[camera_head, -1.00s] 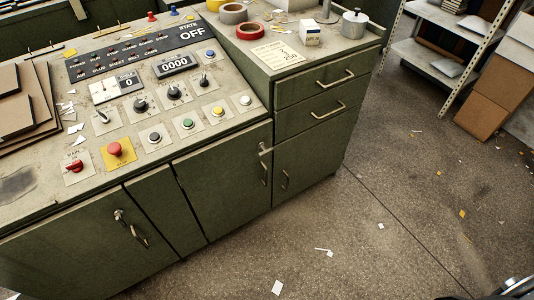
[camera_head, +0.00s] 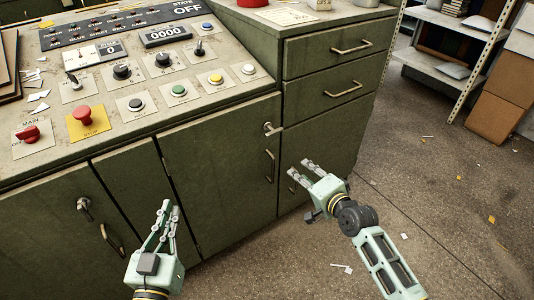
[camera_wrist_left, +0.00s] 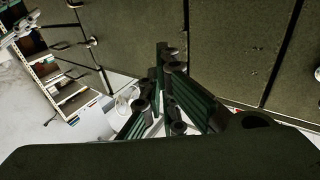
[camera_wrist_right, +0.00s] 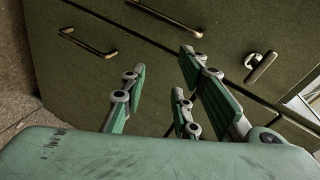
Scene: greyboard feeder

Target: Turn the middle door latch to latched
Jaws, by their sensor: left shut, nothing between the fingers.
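The middle door (camera_head: 222,175) is a dark green panel below the control panel. Its small metal latch (camera_head: 268,128) sits at its upper right corner, with a short lever reaching right toward the door's edge. My left gripper (camera_head: 169,206) is shut and empty in front of the cabinet, low and left of the middle door's latch. My right gripper (camera_head: 298,168) is open and empty in front of the right door, below and right of that latch and apart from it. The right wrist view shows a latch (camera_wrist_right: 260,66) beyond the spread fingers; which door it belongs to is unclear.
The left door has its own latch (camera_head: 84,204) and a bar handle (camera_head: 112,239). The middle door's handle (camera_head: 269,166) hangs below its latch. Drawer handles (camera_head: 352,47) stick out at the right. The floor (camera_head: 440,200) at right is open, with paper scraps.

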